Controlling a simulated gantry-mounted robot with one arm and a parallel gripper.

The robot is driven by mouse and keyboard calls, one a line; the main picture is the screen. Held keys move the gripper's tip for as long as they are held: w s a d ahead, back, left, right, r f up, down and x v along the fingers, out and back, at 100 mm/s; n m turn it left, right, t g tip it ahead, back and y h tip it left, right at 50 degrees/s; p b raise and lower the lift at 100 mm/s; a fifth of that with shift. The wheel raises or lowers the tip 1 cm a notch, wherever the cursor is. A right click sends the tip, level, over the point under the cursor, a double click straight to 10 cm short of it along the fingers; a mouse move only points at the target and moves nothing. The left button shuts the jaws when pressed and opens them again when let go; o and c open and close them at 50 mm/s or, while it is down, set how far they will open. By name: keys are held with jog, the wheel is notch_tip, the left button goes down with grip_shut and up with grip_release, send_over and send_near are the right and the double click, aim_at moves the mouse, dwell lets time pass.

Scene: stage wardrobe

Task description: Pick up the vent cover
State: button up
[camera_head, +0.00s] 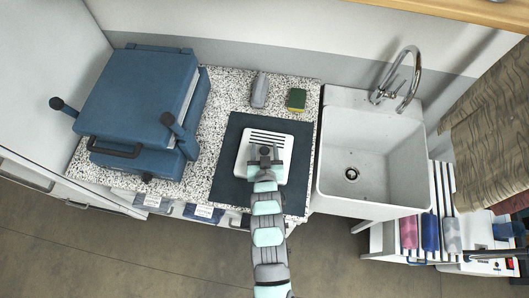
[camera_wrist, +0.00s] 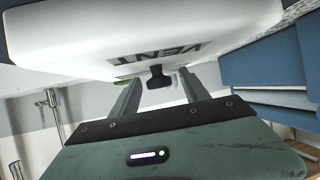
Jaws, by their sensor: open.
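The vent cover (camera_head: 284,162) is a white plate with dark slots along its far side, lying on a dark mat (camera_head: 232,137). In the wrist view, the white cover (camera_wrist: 60,52) fills the top, with the word VENT upside down. A small dark knob (camera_wrist: 158,76) shows at its edge. My gripper (camera_head: 264,153) is over the cover, reaching in from the front. In the wrist view, my gripper (camera_wrist: 161,82) is open, with the knob between its two fingertips. I see a gap on each side of the knob. My gripper hides part of the cover.
A blue press (camera_head: 135,95) with handles stands left on the speckled counter (camera_head: 225,85). A grey object (camera_head: 259,90) and a green-yellow sponge (camera_head: 296,99) lie behind the mat. A white sink (camera_head: 350,145) with a tall faucet (camera_head: 400,80) is at the right.

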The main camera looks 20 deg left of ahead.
grip_shut()
dwell(0.6)
